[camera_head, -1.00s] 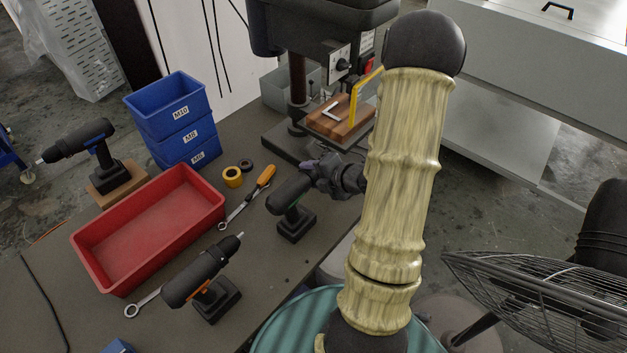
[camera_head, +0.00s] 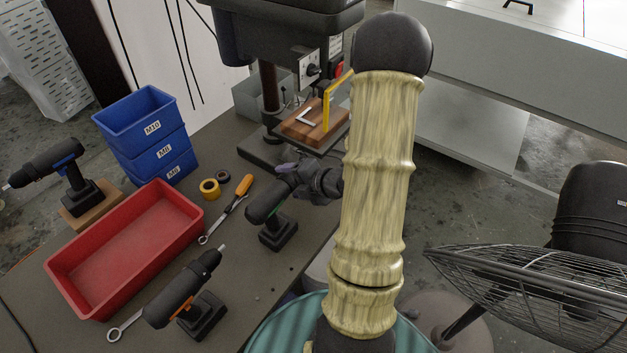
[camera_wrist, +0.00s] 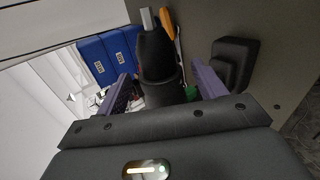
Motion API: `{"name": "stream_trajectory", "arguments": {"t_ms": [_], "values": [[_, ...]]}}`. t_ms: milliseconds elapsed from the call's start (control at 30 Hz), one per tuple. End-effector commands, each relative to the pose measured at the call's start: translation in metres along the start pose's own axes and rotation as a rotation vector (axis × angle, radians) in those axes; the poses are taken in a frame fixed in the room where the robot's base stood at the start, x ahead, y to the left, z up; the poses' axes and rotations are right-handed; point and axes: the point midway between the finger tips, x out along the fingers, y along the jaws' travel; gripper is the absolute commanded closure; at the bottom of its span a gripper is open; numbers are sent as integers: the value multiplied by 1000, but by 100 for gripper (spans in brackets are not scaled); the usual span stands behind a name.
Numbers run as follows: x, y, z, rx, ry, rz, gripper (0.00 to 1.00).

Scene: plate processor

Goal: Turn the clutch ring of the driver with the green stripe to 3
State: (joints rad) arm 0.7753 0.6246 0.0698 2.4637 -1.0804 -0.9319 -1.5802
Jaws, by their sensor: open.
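The green-striped driver (camera_head: 271,232) stands upright on its battery on the bench, right of the red tray. Its green stripe (camera_wrist: 192,92) shows low in the wrist view. My gripper (camera_wrist: 163,88) is open, with its two purple-grey fingers on either side of the driver's black nose and clutch ring (camera_wrist: 160,78). Gaps show between the fingers and the driver; I cannot tell whether either touches. In the head view my gripper (camera_head: 290,175) is at the driver's front end, hiding its nose. The ring's numbers cannot be read.
An orange-striped driver (camera_head: 186,297) stands in front, and a blue-striped driver (camera_head: 62,175) on a wooden block at left. The red tray (camera_head: 125,250), blue bins (camera_head: 150,140), tape rolls (camera_head: 209,188), a screwdriver (camera_head: 243,186) and a drill press (camera_head: 280,40) surround the spot.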

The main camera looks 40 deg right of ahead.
Motion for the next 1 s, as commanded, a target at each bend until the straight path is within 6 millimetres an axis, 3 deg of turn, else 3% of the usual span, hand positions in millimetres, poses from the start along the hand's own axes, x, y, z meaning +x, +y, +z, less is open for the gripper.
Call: {"name": "stream_trajectory", "arguments": {"t_ms": [467,733,1000], "values": [[-85,0,2,0,-9,0,30],[-113,-3,1,-2,-7,0,30],[-160,0,1,0,-6,1,30]]}}
